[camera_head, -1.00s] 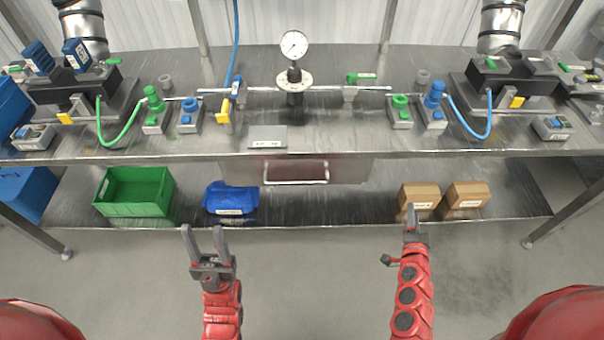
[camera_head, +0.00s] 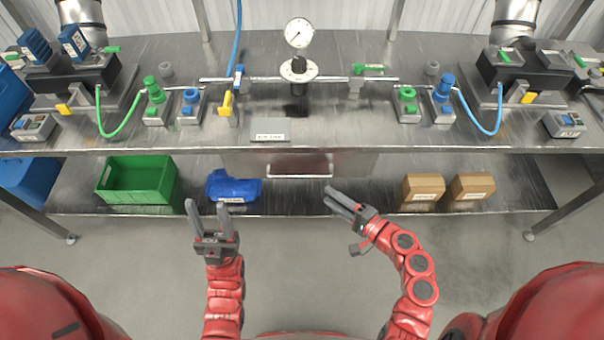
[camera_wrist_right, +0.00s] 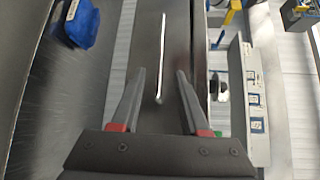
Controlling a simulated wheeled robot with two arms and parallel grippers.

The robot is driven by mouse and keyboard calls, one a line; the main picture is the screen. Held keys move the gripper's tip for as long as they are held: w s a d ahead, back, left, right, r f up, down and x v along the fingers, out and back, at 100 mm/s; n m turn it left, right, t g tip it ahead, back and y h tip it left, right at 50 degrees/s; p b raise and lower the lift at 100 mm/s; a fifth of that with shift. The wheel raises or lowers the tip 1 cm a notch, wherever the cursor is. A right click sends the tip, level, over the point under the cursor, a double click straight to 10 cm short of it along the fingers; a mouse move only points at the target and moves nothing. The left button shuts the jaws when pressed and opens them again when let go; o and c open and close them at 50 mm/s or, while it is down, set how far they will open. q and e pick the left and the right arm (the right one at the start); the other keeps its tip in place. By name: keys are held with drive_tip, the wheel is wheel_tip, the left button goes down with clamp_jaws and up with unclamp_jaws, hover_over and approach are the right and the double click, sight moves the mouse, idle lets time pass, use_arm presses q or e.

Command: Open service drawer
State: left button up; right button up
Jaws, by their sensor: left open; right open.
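The service drawer (camera_head: 345,164) is under the middle of the steel bench top, with a light bar handle (camera_head: 298,176) across its front. The drawer looks shut. In the right wrist view the handle (camera_wrist_right: 162,60) runs lengthwise in the picture, ahead of and between the two fingers. My right gripper (camera_head: 341,202) is open and empty, in front of and below the drawer's right part, apart from the handle. It also shows in the right wrist view (camera_wrist_right: 158,85). My left gripper (camera_head: 208,213) is open and empty, in front of the lower shelf near the blue bundle.
On the lower shelf are a green crate (camera_head: 107,181), a blue bundle (camera_head: 232,188) and two cardboard boxes (camera_head: 422,188) (camera_head: 472,187). The bench top carries a gauge (camera_head: 299,33), valves and hoses. The shelf between bundle and boxes is clear.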

sight(302, 177)
drive_tip(key=p+x, duration=0.1)
drive_tip(key=x, duration=1.1)
drive_tip(key=shift+p, duration=0.35)
clamp_jaws()
drive_tip(key=shift+d, duration=0.1)
idle(0.5)
